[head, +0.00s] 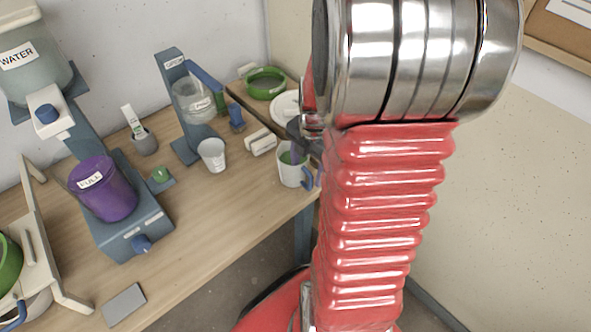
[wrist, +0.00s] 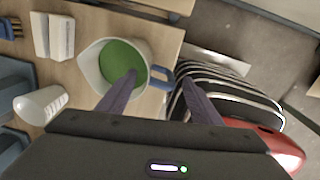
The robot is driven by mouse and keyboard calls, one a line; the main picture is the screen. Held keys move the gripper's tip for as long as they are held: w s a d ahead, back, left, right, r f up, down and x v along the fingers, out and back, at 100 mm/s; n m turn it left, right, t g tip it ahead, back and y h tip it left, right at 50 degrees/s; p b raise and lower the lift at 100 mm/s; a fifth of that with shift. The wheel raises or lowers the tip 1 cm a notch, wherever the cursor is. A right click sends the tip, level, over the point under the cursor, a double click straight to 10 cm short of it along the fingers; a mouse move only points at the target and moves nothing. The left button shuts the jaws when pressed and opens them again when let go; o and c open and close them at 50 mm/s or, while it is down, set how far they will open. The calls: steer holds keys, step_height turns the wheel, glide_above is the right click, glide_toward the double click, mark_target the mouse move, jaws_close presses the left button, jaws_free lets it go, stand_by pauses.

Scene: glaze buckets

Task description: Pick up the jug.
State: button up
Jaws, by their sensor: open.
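The jug (head: 291,175) is white with a blue handle and green contents. It stands upright near the table's front right edge. In the wrist view the jug (wrist: 93,72) is seen from above, with its blue handle (wrist: 158,77) pointing right. My gripper (wrist: 158,80) is open. One purple finger appears over the jug's inside and the other to the right of the handle, so the handle shows between the fingertips. I cannot tell how far above the handle they are. In the head view my arm hides most of the gripper.
A white cup (head: 212,155) stands left of the jug, with pale blocks (head: 262,141) behind it. The table's front edge is close to the jug.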

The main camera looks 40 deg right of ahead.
mark_target(305, 185)
steer(key=shift+a+f, duration=0.2)
steer(key=shift+f, duration=2.4)
steer(key=shift+c, duration=0.2)
jaws_close()
